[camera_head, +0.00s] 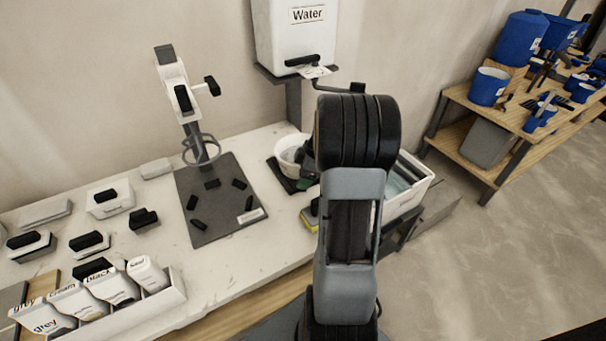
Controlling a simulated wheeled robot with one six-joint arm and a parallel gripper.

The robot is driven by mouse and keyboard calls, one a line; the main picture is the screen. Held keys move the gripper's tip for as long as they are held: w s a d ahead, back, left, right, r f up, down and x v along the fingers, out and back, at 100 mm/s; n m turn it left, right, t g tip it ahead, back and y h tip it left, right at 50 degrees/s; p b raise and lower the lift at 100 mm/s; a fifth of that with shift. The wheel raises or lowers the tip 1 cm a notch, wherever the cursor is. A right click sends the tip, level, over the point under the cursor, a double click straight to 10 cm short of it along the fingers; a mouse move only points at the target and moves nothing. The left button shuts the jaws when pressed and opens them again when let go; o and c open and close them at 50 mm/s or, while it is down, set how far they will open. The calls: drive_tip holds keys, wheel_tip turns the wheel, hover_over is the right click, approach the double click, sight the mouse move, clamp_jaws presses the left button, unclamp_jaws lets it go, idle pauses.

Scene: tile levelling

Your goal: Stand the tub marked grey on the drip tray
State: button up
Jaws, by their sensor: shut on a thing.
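The tub marked grey (45,319) is the leftmost of several white tubs with black lettering in a white rack at the lower left. It leans in the rack, with no gripper seen near it. I cannot tell for sure which thing is the drip tray.
A dark mat (215,225) with small black pieces lies mid-table beneath a stand with a ring (200,150). Black-handled blocks (110,200) are on the left. The white bucket (287,150) stands near my arm. A water tank (290,35) is above it. Blue buckets fill shelves at right.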

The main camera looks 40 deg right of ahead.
drive_tip(key=o, duration=1.7)
drive_tip(key=shift+f, duration=0.1)
drive_tip(key=shift+c, duration=0.2)
drive_tip(key=v, duration=1.1)
drive_tip(key=s+a+m+h, duration=0.1)
drive_tip(key=s+a+m, duration=0.3)
drive_tip(key=a, duration=0.8)
drive_tip(key=s+a+m+h, duration=0.2)
drive_tip(key=s+a+m, duration=0.3)
drive_tip(key=a, duration=0.7)
drive_tip(key=shift+s+f+m+h+p, duration=0.3)
drive_tip(key=shift+s+f+m, duration=0.1)
drive_tip(key=shift+m, duration=0.7)
drive_tip(key=shift+w+a, duration=0.1)
